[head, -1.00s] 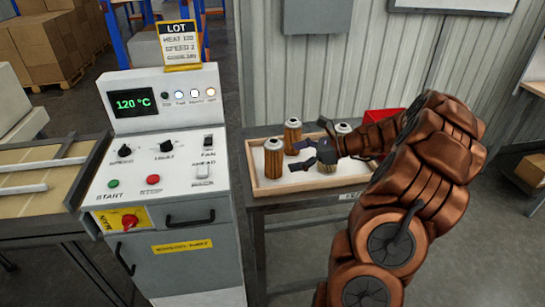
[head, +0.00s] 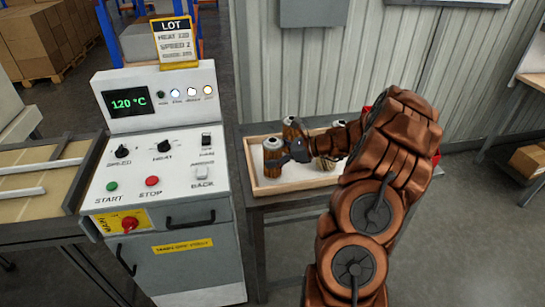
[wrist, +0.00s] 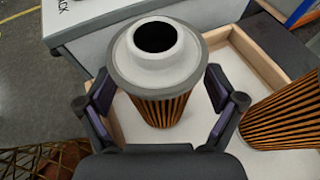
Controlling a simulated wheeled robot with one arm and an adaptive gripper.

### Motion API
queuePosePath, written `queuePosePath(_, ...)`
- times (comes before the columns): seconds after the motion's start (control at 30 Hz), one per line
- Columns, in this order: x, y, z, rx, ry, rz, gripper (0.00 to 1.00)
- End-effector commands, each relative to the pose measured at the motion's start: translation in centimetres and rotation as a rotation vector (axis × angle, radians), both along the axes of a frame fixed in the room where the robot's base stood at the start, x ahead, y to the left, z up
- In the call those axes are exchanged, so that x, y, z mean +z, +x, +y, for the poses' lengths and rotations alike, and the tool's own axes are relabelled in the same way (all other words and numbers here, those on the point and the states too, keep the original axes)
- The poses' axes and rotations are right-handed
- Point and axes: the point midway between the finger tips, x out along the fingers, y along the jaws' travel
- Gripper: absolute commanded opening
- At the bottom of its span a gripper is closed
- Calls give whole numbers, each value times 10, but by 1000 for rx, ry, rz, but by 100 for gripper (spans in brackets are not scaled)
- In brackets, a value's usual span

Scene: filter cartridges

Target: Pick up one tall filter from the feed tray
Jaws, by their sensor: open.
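A tall filter (wrist: 158,98) with a white-grey ringed cap and orange pleated sides stands upright between the open fingers of my gripper (wrist: 160,105) in the wrist view. The fingers are on either side of it, and I cannot tell whether they touch it. In the head view this filter (head: 273,151) is at the left of the wooden feed tray (head: 262,190), with my gripper (head: 283,157) at it. A pleated filter (wrist: 283,115) also shows at the right of the wrist view.
A control machine (head: 160,170) with a 120 °C display stands left of the tray's table (head: 268,222). A red bin (head: 436,158) is mostly hidden behind my arm.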

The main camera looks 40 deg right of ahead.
Motion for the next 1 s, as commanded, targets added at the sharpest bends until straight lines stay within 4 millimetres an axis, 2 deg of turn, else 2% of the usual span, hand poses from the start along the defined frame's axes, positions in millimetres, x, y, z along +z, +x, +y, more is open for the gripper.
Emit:
queuePosePath(0.23, -1, 1, 2, 2, 0, 0, 91)
queuePosePath(0.87, -1, 1, 2, 2, 0, 0, 25)
queuePosePath(1.0, -1, 1, 2, 2, 1, 1, 24)
